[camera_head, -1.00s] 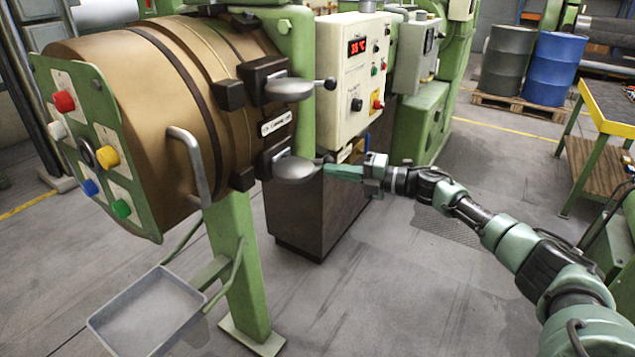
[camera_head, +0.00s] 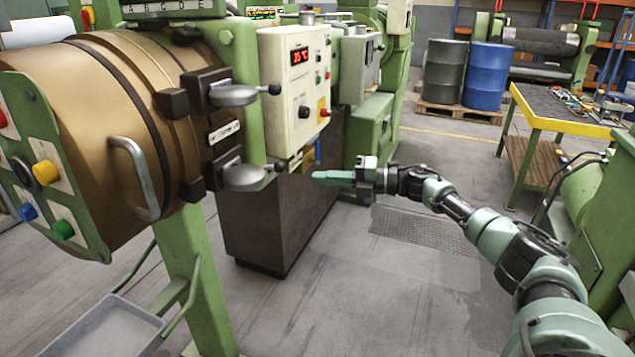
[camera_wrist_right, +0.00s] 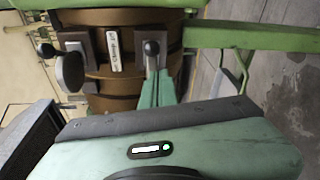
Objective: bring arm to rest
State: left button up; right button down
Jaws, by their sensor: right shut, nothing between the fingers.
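My right arm reaches in from the lower right in the head view. Its gripper (camera_head: 333,179) points left, shut and empty, in front of the dark cabinet under the control box. A gap shows between its tips and the lower clamp handle (camera_head: 243,177) of the bronze barrel (camera_head: 105,125). In the right wrist view the green fingers (camera_wrist_right: 157,90) are together, and a dark ball-ended lever (camera_wrist_right: 151,50) appears just beyond their tips. My left gripper is not in view.
The control box (camera_head: 292,85) with a red display stands behind the clamps. A grey tray (camera_head: 100,330) is at the lower left. A yellow-edged workbench (camera_head: 560,125) and drums (camera_head: 484,76) stand at the right back. Open floor lies below my arm.

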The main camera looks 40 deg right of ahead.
dwell(0.4)
notch_tip(320, 180, down, 26)
jog(key=a+m+t+h, duration=0.2)
jog(key=m+h, duration=0.4)
jog(key=m, duration=0.5)
jog(key=s+a+f+m+g+h, duration=0.2)
jog(key=s+f+m, duration=0.3)
jog(key=f, duration=0.6)
jog(key=s+a+f+m+g+h, duration=0.1)
jog(key=s+f+m+h, duration=0.1)
jog(key=s+f, duration=0.7)
jog(key=s+a+f+m+g+h, duration=0.1)
jog(key=s+a+f+m+g, duration=0.4)
jog(key=s+f, duration=0.75)
jog(key=s+a+f+m+g+h, duration=0.1)
jog(key=s+a+f+g, duration=0.2)
jog(key=s+a+f, duration=0.9)
jog(key=s+m+g, duration=0.2)
jog(key=s+g, duration=0.1)
jog(key=s, duration=1.4)
jog(key=shift+s+a+y, duration=0.25)
jog(key=shift+a+y, duration=0.15)
